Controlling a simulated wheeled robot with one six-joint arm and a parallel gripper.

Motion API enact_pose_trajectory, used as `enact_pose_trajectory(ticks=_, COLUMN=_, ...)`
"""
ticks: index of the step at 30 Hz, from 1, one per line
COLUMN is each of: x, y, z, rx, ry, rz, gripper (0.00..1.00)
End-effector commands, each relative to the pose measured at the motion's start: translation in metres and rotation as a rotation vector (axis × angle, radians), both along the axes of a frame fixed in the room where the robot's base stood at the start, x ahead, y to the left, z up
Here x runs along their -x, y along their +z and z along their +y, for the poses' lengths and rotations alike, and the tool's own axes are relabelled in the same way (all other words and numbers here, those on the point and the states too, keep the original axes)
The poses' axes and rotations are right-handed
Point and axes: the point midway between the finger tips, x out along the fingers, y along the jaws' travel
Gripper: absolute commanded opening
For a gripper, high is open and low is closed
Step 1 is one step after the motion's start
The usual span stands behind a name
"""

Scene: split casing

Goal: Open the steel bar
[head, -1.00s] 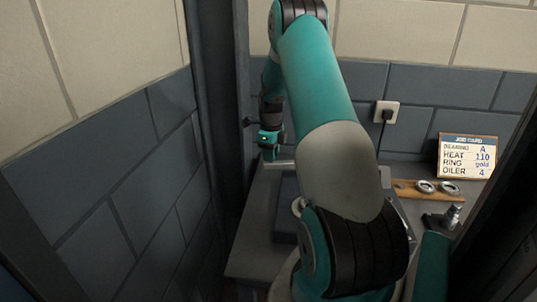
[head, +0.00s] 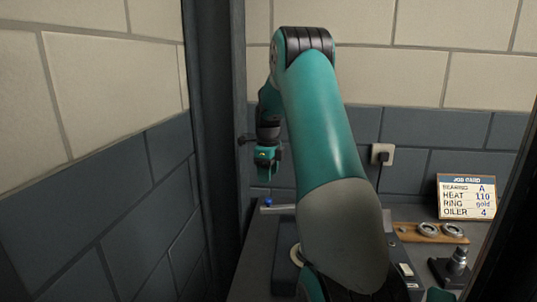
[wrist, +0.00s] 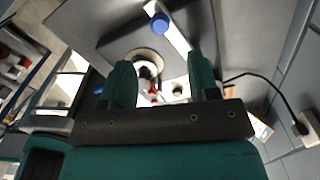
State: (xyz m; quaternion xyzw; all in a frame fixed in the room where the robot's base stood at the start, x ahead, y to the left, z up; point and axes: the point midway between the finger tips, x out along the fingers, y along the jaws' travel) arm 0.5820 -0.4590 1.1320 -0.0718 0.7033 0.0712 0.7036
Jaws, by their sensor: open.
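The steel bar (head: 283,209) is a pale strip with a blue knob (head: 267,202) near its left end, seen in the head view behind my arm. In the wrist view the bar (wrist: 177,38) shows at the top, with the blue knob (wrist: 160,22). It lies over a grey casing (wrist: 112,42) with a round opening. My gripper (wrist: 163,80) is open and nothing shows between its fingers. In the head view my gripper (head: 267,178) hangs above the bar's left end, apart from it. My arm hides most of the casing there.
A wooden board (head: 409,236) with two metal rings lies at the right, before a job card (head: 466,197). A dark fitting (head: 455,263) stands nearer. A wall socket (head: 382,154) with a plug is behind. A dark post (head: 215,140) stands close left of my gripper.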

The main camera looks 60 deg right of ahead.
Motion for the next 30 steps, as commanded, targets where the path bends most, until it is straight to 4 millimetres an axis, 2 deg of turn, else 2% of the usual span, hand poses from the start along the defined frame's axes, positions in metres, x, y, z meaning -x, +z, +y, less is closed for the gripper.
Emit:
enact_pose_trajectory(ticks=3, x=0.000, y=0.029, z=-0.001, rx=0.004, ry=-0.001, rz=-0.004, gripper=0.55)
enact_pose_trajectory(ticks=6, x=-0.001, y=0.051, z=-0.001, rx=0.004, ry=-0.001, rz=-0.003, gripper=0.55)
enact_pose_trajectory(ticks=12, x=0.000, y=0.078, z=-0.001, rx=0.001, ry=-0.001, rz=0.000, gripper=0.55)
enact_pose_trajectory(ticks=18, x=0.000, y=0.085, z=0.000, rx=-0.001, ry=-0.001, rz=0.001, gripper=0.55)
enact_pose_trajectory(ticks=30, x=0.000, y=0.085, z=0.000, rx=-0.001, ry=-0.001, rz=0.001, gripper=0.55)
